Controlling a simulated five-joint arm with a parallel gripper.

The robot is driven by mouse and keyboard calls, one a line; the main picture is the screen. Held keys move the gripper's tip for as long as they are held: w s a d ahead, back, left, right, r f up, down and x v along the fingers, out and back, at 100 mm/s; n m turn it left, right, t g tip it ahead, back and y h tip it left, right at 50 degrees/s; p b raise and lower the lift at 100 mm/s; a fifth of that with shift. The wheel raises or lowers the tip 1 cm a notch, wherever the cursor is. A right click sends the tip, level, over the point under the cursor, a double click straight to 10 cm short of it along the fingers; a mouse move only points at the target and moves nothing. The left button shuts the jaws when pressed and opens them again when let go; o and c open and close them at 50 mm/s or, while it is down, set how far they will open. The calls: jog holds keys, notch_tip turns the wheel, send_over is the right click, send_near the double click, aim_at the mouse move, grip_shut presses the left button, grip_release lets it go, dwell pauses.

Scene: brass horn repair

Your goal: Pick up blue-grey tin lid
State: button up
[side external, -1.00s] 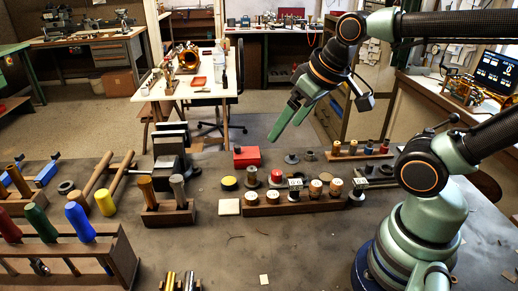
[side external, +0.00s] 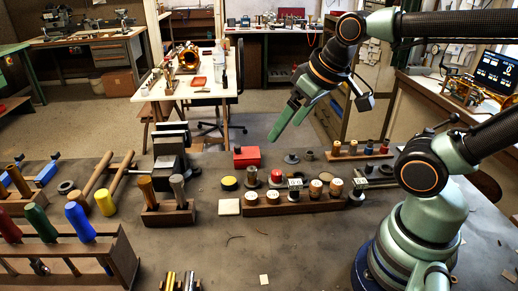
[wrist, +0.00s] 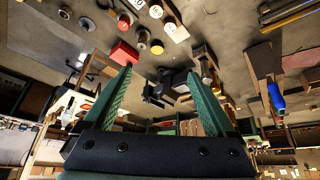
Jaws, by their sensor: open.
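A small grey disc (side external: 291,158), which looks like the blue-grey tin lid, lies on the bench just right of the red box. A similar grey disc shows at the upper left in the wrist view (wrist: 87,24); its blue tint is hard to tell. My gripper (side external: 274,138) hangs in the air above the bench's far part, pointing down and left. In the wrist view my gripper (wrist: 160,72) has its two green fingers apart with nothing between them. The disc is clear of the fingers.
A red box (side external: 246,157) stands beside the disc. A wooden rack (side external: 292,206) with several round tins is in front of it. A block with pegs (side external: 357,153) stands to the right. A vise (side external: 170,150) is to the left. The near bench middle is mostly clear.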

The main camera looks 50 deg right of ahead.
jog(key=c, duration=0.5)
jog(key=shift+w, duration=0.1)
jog(key=m+g, duration=0.6)
jog(key=m, duration=1.4)
send_over(292, 153)
notch_tip(292, 153, down, 13)
notch_tip(292, 153, down, 11)
